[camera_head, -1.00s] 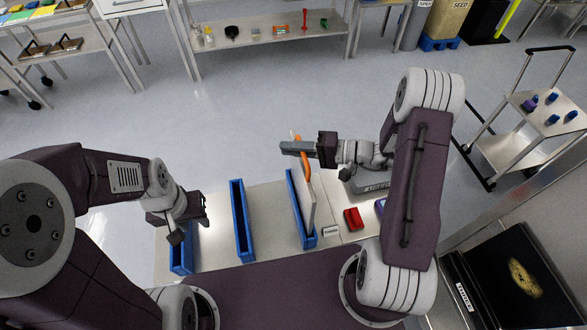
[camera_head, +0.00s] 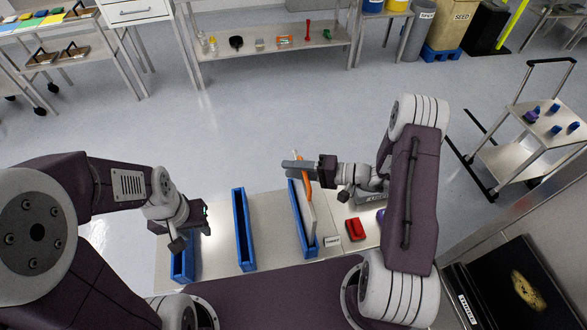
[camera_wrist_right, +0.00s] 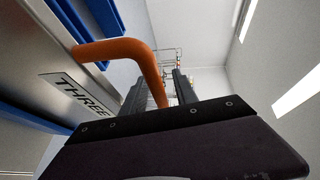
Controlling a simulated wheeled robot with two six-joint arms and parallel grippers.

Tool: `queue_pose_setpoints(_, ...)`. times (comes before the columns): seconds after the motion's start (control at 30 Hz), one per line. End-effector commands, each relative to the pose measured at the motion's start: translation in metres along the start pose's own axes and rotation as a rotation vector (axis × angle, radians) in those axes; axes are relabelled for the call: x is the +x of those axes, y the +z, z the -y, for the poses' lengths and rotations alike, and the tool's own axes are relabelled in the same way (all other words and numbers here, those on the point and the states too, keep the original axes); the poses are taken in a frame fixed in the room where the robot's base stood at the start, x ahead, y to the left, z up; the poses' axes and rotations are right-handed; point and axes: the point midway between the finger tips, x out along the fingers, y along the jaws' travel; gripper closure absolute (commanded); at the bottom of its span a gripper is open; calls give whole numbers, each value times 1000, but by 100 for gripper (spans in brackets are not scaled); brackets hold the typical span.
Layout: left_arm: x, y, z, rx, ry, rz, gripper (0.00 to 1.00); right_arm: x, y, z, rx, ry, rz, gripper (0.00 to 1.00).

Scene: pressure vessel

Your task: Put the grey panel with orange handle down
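The grey panel (camera_head: 308,212) stands nearly upright in the right-hand blue slotted holder (camera_head: 312,250). Its orange handle (camera_head: 304,181) is at the top. The wrist view shows the panel with the label THREE (camera_wrist_right: 82,92) and the orange handle (camera_wrist_right: 128,48) bending down between my fingers. My right gripper (camera_head: 300,165) is around the handle, its fingers (camera_wrist_right: 162,92) apart, with a narrow gap beside the handle. My left gripper (camera_head: 192,238) is empty and looks open, above the left blue holder (camera_head: 182,265).
An empty blue holder (camera_head: 244,230) stands in the middle of the metal table (camera_head: 275,225). A red item (camera_head: 355,229) sits right of the panel, beside a small label (camera_head: 332,241). A cart (camera_head: 535,130) stands at the right. Open floor lies beyond the table.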

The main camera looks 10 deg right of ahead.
Motion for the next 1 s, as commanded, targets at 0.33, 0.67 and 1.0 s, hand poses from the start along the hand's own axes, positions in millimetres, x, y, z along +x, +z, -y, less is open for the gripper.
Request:
queue_pose_setpoints(0.33,-7,-1,0,0,0,0,64,-1,-1,7,0,0,0,66)
queue_pose_setpoints(0.67,22,2,0,0,0,0,64,-67,-2,-1,-3,1,-8,66)
queue_pose_setpoints(1.0,34,4,1,0,0,0,64,-118,-1,2,-2,1,-1,66)
